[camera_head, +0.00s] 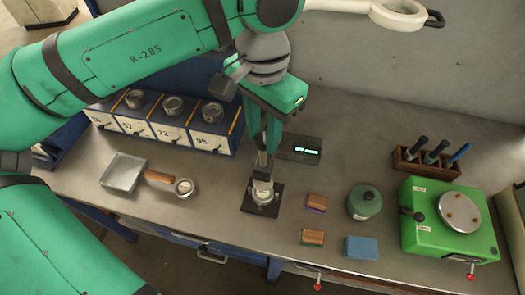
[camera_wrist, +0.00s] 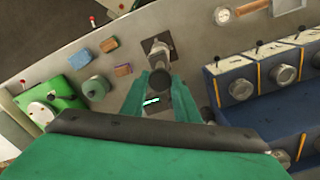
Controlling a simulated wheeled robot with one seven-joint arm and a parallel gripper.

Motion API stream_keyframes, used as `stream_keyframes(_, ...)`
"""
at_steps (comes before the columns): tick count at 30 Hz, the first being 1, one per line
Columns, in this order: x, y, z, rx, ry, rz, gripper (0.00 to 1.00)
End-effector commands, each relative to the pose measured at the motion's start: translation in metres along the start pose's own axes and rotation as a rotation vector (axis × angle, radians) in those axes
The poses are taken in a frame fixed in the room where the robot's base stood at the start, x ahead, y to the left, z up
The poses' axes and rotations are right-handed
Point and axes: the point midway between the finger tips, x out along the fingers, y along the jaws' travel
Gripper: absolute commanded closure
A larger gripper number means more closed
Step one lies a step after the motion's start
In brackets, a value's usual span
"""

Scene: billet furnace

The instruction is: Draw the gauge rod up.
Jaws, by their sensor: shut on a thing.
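The gauge rod (camera_head: 262,160) is a slim grey upright piece above a metal holder (camera_head: 263,188) on a dark square base plate (camera_head: 262,207). My gripper (camera_head: 267,148) points down over the holder, its green fingers shut on the rod's upper part. In the wrist view my gripper (camera_wrist: 163,82) has a finger on each side of the grey rod, with the holder (camera_wrist: 159,52) beyond. The fingers hide the rod's top. I cannot tell how far the rod stands out of the holder.
A dark box with a lit display (camera_head: 305,151) stands just behind the holder. Left are numbered bins (camera_head: 207,141), a metal tray (camera_head: 124,173) and a wood-handled tool (camera_head: 160,178). Right are small blocks (camera_head: 316,203), a round green pot (camera_head: 364,202) and a green machine (camera_head: 440,232).

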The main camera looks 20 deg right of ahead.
Motion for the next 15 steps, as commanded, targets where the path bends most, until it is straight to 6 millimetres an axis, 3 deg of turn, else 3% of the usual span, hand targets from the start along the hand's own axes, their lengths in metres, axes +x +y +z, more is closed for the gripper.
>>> stream_keyframes(15, -0.023, 0.0, 0.0, 0.0, 0.0, 0.0, 0.87)
